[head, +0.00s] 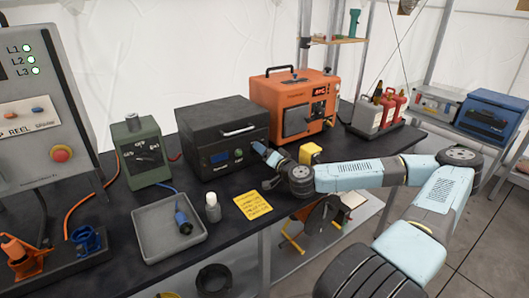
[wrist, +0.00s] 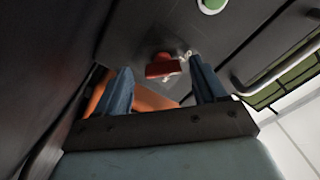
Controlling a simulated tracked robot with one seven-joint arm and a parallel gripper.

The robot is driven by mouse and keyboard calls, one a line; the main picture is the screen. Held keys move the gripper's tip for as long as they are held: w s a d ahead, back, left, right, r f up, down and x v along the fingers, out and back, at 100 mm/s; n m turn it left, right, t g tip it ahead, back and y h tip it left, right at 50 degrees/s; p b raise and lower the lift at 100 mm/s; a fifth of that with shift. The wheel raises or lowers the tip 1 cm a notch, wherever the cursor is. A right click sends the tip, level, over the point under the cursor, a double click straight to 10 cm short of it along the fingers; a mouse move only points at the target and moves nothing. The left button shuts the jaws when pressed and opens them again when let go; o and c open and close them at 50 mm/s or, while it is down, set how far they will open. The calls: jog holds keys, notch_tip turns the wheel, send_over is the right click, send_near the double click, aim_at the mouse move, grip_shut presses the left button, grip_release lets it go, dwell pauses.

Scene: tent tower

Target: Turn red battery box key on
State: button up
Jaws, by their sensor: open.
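The black battery box (head: 222,135) stands on the dark table, with a small display and a green button on its front. In the wrist view a red key (wrist: 163,66) sits on a dark panel, near a round green button (wrist: 211,4). My gripper (head: 259,149) is at the right end of the box's front. In the wrist view my gripper (wrist: 160,66) is open, its two blue fingers pointing at the panel with the red key between their tips. I cannot tell whether either finger touches it. In the head view my gripper hides the key.
An orange machine (head: 293,98) stands right behind the box. A green switch box (head: 143,153) is to its left. A yellow block (head: 311,153) is beside my arm.

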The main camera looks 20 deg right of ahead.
jog(key=shift+a, duration=0.1)
jog(key=c, duration=1.1)
jog(key=shift+o, duration=0.2)
